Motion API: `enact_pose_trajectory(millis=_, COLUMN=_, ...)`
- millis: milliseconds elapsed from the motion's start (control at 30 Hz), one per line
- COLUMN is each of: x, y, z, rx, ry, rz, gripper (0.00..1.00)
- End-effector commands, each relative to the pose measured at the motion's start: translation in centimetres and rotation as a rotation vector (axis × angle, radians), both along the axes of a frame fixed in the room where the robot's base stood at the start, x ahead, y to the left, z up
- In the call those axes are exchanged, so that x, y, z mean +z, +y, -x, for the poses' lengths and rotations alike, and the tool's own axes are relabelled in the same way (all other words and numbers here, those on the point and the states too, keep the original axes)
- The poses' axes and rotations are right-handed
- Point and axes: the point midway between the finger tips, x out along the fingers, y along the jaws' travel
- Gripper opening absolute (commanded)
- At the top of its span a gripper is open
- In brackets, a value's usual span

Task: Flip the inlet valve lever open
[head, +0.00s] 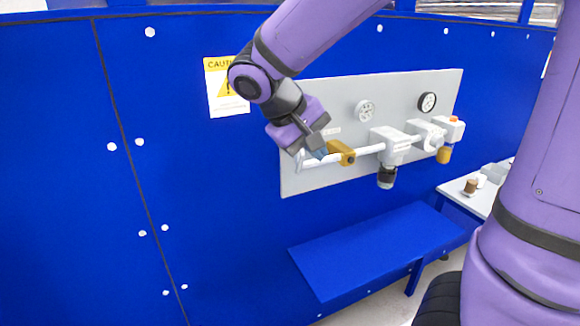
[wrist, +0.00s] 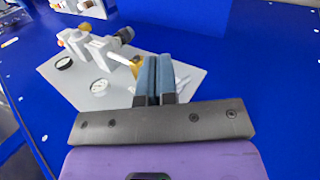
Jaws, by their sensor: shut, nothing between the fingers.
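The brass-coloured inlet valve (head: 341,152) sits on the white pipe near the left end of a grey panel (head: 302,100). It also shows in the wrist view, partly behind my fingers (wrist: 135,66). I cannot make out its lever; my gripper may be covering it. My gripper (head: 320,153) is at the pipe just left of the valve body, its blue-grey fingers pressed together and empty. In the wrist view the shut fingertips (wrist: 157,60) appear right beside the valve. I cannot tell whether they touch it.
Right of the valve are a white unit with a dark bowl (head: 386,176) and one with a brass bowl (head: 443,154). Two gauges (head: 366,110) sit above the pipe. A blue shelf (head: 380,245) lies below. A white table (head: 480,200) stands at right.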

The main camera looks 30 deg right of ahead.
Motion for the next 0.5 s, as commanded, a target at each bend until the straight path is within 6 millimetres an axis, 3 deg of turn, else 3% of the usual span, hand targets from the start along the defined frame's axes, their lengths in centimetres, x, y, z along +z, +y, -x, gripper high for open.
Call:
enact_pose_trajectory(millis=300, x=-3.2, y=5.1, z=-5.9, rx=0.057, ry=-0.013, rz=0.355, gripper=0.0)
enact_pose_trajectory(millis=500, x=-5.3, y=9.1, z=-8.8, rx=0.114, ry=-0.09, rz=0.559, gripper=0.0)
